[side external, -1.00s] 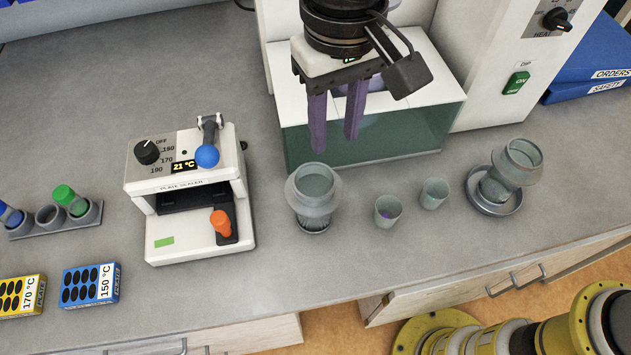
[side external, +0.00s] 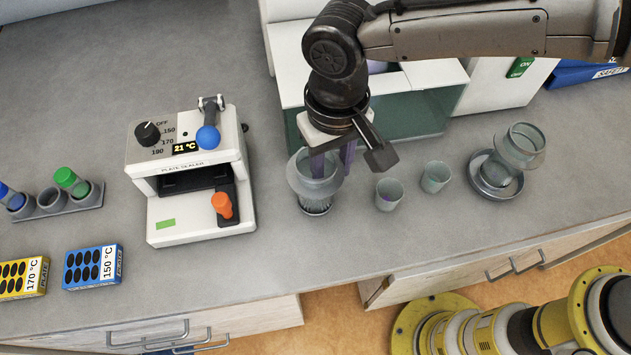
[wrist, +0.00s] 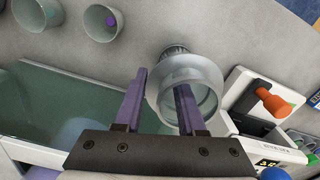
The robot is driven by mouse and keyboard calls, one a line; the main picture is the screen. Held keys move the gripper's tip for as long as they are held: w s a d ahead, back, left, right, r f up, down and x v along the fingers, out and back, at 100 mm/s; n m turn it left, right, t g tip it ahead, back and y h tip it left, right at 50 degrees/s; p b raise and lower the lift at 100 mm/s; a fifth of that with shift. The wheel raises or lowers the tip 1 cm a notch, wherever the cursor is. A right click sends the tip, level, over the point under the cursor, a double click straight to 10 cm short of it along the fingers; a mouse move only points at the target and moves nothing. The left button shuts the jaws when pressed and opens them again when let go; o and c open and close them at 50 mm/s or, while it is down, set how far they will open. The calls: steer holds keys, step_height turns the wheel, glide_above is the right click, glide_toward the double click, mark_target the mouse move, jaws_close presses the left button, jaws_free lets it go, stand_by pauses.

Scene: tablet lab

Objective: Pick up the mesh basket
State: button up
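A grey, translucent vessel with a wide collar and a ribbed, mesh-like base (side external: 315,203) stands upright on the bench; I take it to be the mesh basket. It also shows in the wrist view (wrist: 208,72). My gripper (side external: 334,160) is at its upper right side, with two purple fingers pointing down. In the wrist view my gripper (wrist: 160,82) is open. One finger overlaps the basket's opening and the other is just outside its rim, so the near wall lies between them. I cannot tell whether either finger touches it.
Two small cups (side external: 389,195) (side external: 436,177) stand right of the basket. A similar collared vessel (side external: 518,147) leans in a round dish (side external: 486,187). The plate sealer (side external: 198,175) stands left, and a greenish, clear-walled tank (side external: 425,133) is behind.

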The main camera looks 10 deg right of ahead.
steer(key=shift+f, duration=0.75)
jaws_close()
steer(key=shift+r, duration=0.1)
